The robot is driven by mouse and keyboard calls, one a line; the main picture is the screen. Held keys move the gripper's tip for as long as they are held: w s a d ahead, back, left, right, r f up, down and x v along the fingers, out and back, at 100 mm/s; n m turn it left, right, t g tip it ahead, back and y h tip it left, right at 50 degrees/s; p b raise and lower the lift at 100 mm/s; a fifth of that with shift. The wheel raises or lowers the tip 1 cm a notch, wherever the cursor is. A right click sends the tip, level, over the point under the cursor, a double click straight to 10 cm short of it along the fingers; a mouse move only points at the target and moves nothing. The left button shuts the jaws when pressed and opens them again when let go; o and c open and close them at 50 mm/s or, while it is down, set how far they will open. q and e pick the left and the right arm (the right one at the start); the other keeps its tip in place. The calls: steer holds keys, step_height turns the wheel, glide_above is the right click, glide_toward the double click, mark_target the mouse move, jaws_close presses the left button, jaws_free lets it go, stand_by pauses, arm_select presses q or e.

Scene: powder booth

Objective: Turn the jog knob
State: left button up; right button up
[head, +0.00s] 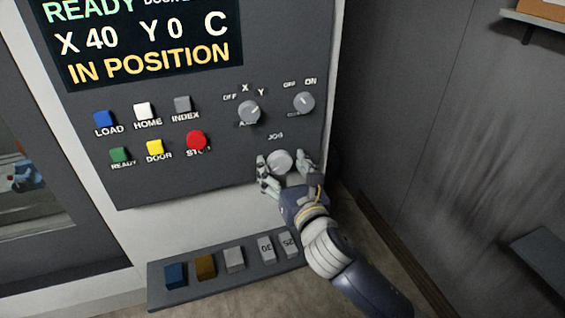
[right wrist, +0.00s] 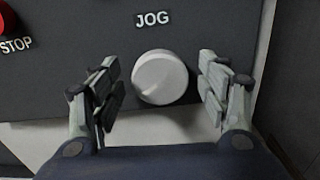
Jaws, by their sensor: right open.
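The jog knob (head: 279,161) is a round light-grey knob under the JOG label on the dark control panel (head: 200,185). My right gripper (head: 284,166) is at the panel with its fingers open on either side of the knob. In the right wrist view the knob (right wrist: 160,77) sits between the open fingers (right wrist: 162,90), with a gap on each side. My left gripper is not in view.
A red STOP button (head: 197,141) and a selector knob (head: 249,112) are near the jog knob. A display (head: 145,45) reads IN POSITION. Below, a ledge (head: 215,285) carries several coloured blocks. A grey wall (head: 440,130) stands to the right.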

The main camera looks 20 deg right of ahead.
steer(key=c, duration=1.1)
steer(key=shift+o, duration=0.2)
steer(key=m, duration=0.6)
steer(key=shift+d, duration=0.1)
steer(key=m, duration=0.5)
steer(key=shift+f, duration=0.1)
steer(key=m, duration=0.7)
steer(key=shift+d+f+m, duration=0.1)
steer(key=shift+f+m, duration=0.05)
steer(key=shift+m, duration=0.15)
steer(key=m, duration=0.3)
steer(key=shift+f+m, duration=0.1)
steer(key=shift+m, duration=2)
